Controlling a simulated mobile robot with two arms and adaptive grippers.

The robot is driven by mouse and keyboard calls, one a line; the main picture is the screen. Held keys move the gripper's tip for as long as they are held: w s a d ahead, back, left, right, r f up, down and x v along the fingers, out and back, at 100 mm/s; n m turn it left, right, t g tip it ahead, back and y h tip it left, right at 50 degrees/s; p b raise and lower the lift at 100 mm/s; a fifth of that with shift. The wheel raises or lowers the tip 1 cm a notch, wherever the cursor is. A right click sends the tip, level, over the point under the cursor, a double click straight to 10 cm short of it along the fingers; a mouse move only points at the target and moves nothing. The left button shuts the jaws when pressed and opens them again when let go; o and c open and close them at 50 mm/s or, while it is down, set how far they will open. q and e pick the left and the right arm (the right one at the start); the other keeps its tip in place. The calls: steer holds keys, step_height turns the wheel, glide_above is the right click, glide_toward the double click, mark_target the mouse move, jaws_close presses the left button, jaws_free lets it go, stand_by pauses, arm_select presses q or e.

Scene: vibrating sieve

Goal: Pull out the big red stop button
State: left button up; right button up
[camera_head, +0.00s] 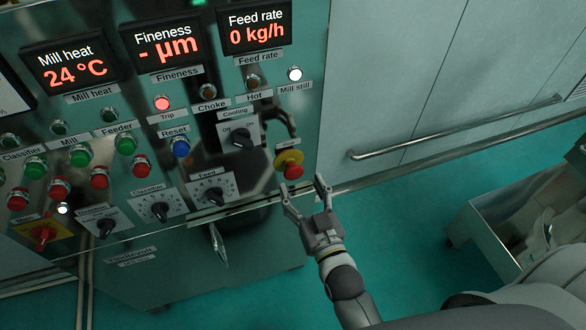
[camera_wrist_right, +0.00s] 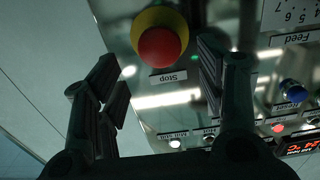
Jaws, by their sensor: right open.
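The big red stop button (camera_head: 293,172) sits on a yellow collar at the lower right of the control panel. In the right wrist view the stop button (camera_wrist_right: 160,48) shows at the top, with a "Stop" label beside it. My right gripper (camera_head: 304,187) is open, just below and in front of the button in the head view. In the right wrist view its fingers (camera_wrist_right: 158,75) stand apart on either side of the button's line. The gap between the fingertips and the button is hard to judge. My left gripper is not in view.
The panel (camera_head: 90,215) carries several other buttons, lamps and knobs, with the blue Reset button (camera_head: 181,148) and Feed knob (camera_head: 213,194) to the left. A rail (camera_head: 455,128) runs along the wall at right. A metal bin (camera_head: 490,235) stands at lower right.

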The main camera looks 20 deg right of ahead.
mark_target(295, 174)
steer(key=w, duration=0.5)
steer(key=shift+a, duration=0.1)
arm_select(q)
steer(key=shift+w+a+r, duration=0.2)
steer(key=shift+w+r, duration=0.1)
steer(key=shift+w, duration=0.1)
arm_select(e)
steer(key=shift+w, duration=0.6)
steer(key=shift+c, duration=0.3)
